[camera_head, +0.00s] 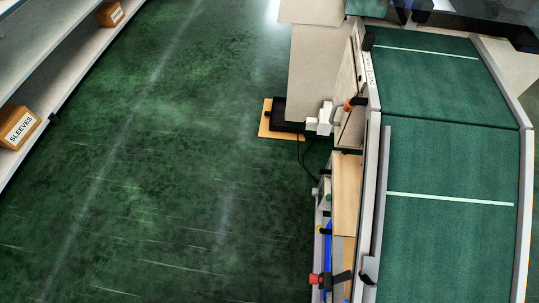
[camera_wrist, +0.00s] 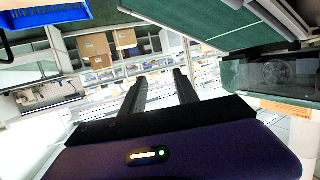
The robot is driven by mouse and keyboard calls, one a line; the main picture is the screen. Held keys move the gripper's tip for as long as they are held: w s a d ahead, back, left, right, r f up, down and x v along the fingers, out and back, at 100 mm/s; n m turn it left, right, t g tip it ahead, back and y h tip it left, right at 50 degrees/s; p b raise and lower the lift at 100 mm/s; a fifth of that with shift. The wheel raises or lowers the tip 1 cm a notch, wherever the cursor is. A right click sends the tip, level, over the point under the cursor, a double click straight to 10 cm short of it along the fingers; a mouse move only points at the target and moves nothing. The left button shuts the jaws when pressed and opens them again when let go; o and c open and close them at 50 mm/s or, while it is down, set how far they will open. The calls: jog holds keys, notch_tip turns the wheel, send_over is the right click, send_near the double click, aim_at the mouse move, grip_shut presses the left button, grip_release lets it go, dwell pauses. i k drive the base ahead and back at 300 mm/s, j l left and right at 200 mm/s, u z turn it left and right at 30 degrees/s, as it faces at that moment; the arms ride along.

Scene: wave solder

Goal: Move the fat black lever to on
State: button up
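My gripper (camera_wrist: 159,78) shows only in the wrist view, with its two dark fingers apart and nothing between them. It points into the room, away from any lever I can make out. In the head view, a stubby black handle (camera_head: 342,277) sticks out at the lower end of the conveyor's left side, beside a red knob (camera_head: 315,280).
A green conveyor (camera_head: 450,160) with pale rails fills the right. A black box on a tan board (camera_head: 264,120) lies on the floor at the machine's left. Shelves with a sleeves box (camera_head: 18,127) stand at far left. The green floor (camera_head: 170,170) between is clear.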

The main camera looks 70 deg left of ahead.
aim_at(321, 172)
jog(key=i+u, duration=0.15)
jog(key=u, duration=1.25)
